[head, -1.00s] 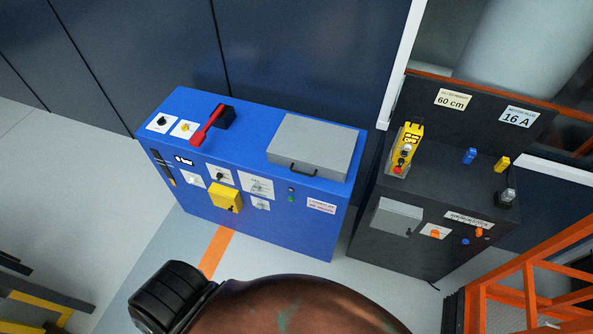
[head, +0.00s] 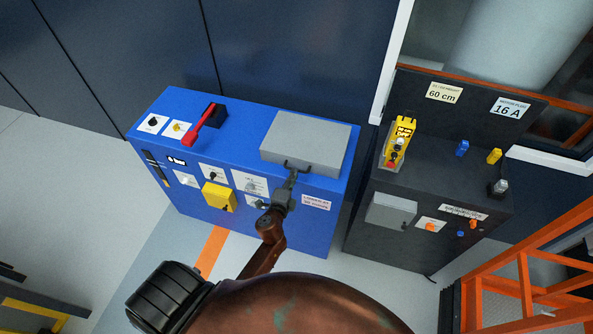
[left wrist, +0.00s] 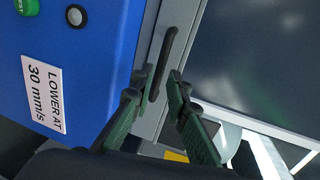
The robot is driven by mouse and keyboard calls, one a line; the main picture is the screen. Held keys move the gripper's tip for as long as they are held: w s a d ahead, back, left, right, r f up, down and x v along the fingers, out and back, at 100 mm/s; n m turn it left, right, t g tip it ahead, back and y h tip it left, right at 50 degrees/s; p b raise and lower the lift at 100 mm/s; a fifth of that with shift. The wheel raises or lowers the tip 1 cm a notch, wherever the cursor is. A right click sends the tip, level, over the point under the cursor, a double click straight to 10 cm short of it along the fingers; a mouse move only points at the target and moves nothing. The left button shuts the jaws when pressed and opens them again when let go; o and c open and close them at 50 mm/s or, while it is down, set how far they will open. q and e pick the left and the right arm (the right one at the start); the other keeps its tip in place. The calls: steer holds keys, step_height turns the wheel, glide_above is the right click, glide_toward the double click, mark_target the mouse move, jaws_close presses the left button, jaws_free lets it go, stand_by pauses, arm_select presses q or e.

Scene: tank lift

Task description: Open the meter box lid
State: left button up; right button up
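The meter box, a grey box with a flat lid (head: 305,142), sits shut on top of the blue cabinet (head: 250,215). A dark bar handle is on its front side; it shows clearly in the left wrist view as the handle (left wrist: 165,62). My left gripper (head: 292,176) is at that handle in the head view, hiding part of it. In the left wrist view the left gripper's fingers (left wrist: 160,78) are apart, one on each side of the handle's near end. I cannot tell whether either finger touches it. My right gripper is not in view.
The blue cabinet also carries a red lever (head: 204,125), a yellow block (head: 218,197) and knobs. A dark cabinet (head: 385,245) with a yellow controller (head: 398,143) stands to the right. Orange railing (head: 525,270) is at the lower right.

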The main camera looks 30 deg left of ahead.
arm_select(q)
steer(key=shift+x, duration=2)
steer(key=shift+f, duration=0.1)
jaws_close()
